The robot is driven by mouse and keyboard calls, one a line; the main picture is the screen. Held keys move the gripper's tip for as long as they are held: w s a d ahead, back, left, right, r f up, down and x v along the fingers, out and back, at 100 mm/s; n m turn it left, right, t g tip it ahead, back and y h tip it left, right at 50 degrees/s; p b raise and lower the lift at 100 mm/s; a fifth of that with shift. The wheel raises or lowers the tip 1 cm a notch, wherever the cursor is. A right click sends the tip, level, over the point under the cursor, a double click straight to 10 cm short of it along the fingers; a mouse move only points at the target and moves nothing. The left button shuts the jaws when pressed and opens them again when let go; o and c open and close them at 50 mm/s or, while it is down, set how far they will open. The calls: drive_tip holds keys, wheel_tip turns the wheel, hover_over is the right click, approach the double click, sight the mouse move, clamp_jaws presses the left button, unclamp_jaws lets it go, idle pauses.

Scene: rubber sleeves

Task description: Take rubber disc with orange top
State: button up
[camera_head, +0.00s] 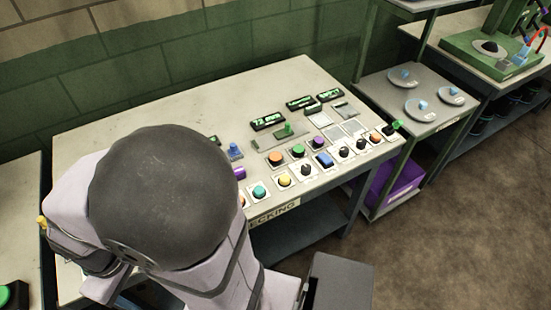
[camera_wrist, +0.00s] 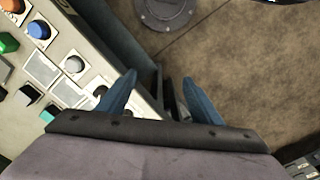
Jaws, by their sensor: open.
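My gripper (camera_wrist: 160,98) shows in the wrist view with its two blue fingers spread apart and nothing between them. It is above the edge of a light control panel, with brown floor beyond. In the head view my arm covers the left of the table, and I cannot make out the gripper's fingers there. I cannot identify a rubber disc with an orange top in either view. Grey discs with blue tops lie on the side shelf: one at the back (camera_head: 403,76), one at the front (camera_head: 420,110) and one at the right (camera_head: 452,96).
The light table (camera_head: 180,100) carries several coloured buttons, including an orange button (camera_head: 275,158), and green-lettered displays (camera_head: 268,121). A purple bin (camera_head: 395,187) sits under the side shelf (camera_head: 378,95). A green fixture (camera_head: 490,50) stands at upper right. Brown floor (camera_head: 450,240) is open at right.

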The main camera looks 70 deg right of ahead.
drive_tip(key=w+d+m+h, duration=0.1)
drive_tip(key=w+d+m, duration=0.4)
drive_tip(key=d, duration=0.6)
drive_tip(key=m+h+b, duration=0.2)
drive_tip(key=m+h, duration=0.1)
drive_tip(key=m, duration=1.1)
approach(275, 156)
drive_tip(key=shift+w+d+f+g, duration=0.1)
drive_tip(key=shift+f+g, duration=0.05)
drive_tip(key=shift+f, duration=0.55)
drive_tip(key=shift+w+d+f+g, duration=0.1)
drive_tip(key=shift+f+g, duration=0.05)
drive_tip(key=shift+f, duration=0.6)
drive_tip(key=shift+f+p, duration=0.1)
drive_tip(key=shift+p, duration=0.2)
drive_tip(key=shift+h, duration=0.3)
drive_tip(key=shift+p+x, duration=0.85)
drive_tip(key=shift+x, duration=1.65)
drive_tip(key=shift+d, duration=0.1)
